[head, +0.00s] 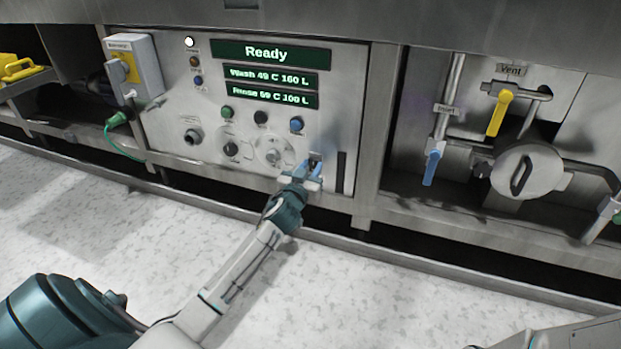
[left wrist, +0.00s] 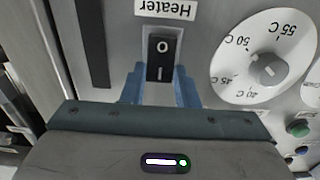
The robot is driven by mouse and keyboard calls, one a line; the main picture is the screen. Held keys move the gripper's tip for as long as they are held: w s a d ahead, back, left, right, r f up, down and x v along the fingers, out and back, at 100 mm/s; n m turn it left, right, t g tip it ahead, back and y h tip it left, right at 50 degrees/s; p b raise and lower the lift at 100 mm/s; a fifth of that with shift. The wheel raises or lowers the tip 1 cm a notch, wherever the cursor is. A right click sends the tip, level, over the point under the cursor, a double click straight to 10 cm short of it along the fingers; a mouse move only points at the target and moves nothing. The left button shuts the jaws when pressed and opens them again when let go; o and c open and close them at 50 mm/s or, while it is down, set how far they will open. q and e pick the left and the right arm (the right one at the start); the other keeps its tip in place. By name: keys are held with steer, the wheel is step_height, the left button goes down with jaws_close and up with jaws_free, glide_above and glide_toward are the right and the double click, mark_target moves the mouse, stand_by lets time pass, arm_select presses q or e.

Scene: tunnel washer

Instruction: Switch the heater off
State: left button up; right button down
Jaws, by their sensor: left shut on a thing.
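The heater switch (left wrist: 161,58) is a black rocker marked O and I, under an upside-down "Heater" label (left wrist: 165,9) in the left wrist view. The O end lies nearer the label and the I end nearer my gripper. I cannot tell which end is pressed in. My left gripper (left wrist: 160,85) has its blue fingers on either side of the rocker, shut on it. In the head view my left gripper (head: 312,166) reaches the lower right of the control panel (head: 345,110) and mostly hides the switch. My right gripper is out of view.
A temperature dial (left wrist: 285,45) sits close beside the switch. The panel's displays (head: 268,53) read Ready, Wash and Rinse. A black slot (head: 341,172) lies right of my gripper. Valves with yellow (head: 499,112) and blue (head: 431,166) handles are further right. The floor in front is clear.

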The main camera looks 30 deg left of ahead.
arm_select(q)
steer(key=shift+o, duration=0.2)
steer(key=shift+c, duration=0.2)
steer(key=o, duration=1)
steer(key=p+v, duration=0.2)
steer(key=v, duration=0.8)
steer(key=shift+s, duration=0.4)
steer(key=shift+d, duration=0.15)
